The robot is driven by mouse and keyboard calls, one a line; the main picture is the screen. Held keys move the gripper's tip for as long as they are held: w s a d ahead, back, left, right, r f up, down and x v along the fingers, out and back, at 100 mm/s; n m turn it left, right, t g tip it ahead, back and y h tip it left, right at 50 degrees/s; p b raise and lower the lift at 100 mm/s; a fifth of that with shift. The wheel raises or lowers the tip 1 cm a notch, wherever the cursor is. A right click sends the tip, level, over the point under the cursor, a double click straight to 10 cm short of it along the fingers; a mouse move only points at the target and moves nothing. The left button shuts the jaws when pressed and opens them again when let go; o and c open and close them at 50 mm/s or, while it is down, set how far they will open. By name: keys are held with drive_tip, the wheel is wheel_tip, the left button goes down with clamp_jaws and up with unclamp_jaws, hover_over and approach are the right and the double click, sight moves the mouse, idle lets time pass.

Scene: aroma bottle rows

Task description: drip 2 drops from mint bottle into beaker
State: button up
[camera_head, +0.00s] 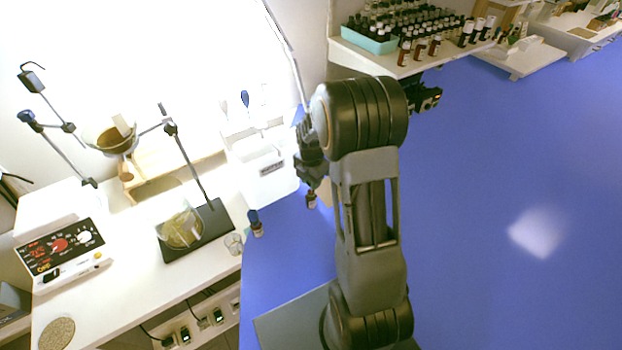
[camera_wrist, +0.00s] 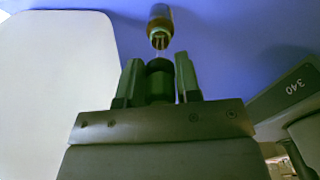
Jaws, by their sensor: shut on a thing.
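My gripper (camera_head: 312,168) points down at the middle of the head view. In the wrist view my gripper (camera_wrist: 160,80) has its fingers on both sides of a dark dropper cap (camera_wrist: 159,84). A thin glass pipette runs from the cap to the mouth of a brown bottle (camera_wrist: 160,27). The cap is apart from the bottle. The brown bottle also shows below my gripper in the head view (camera_head: 312,201); I cannot read a label, so I cannot tell if it is mint. A small clear glass beaker (camera_head: 234,243) stands at the white table's right edge.
A blue-topped bottle (camera_head: 257,224) stands right of the beaker. A black stand base (camera_head: 215,232) with a glass vessel (camera_head: 181,229) is to the left. A white box (camera_head: 268,176) is behind. Bottle rows fill a shelf (camera_head: 372,66) at the back.

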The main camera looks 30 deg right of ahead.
drive_tip(key=shift+f+b, duration=1.4)
drive_tip(key=shift+f, duration=0.6)
drive_tip(key=o, duration=0.3)
idle(1.0)
wheel_tip(320, 180, up, 9)
drive_tip(key=p, duration=0.6)
drive_tip(key=shift+f, duration=0.1)
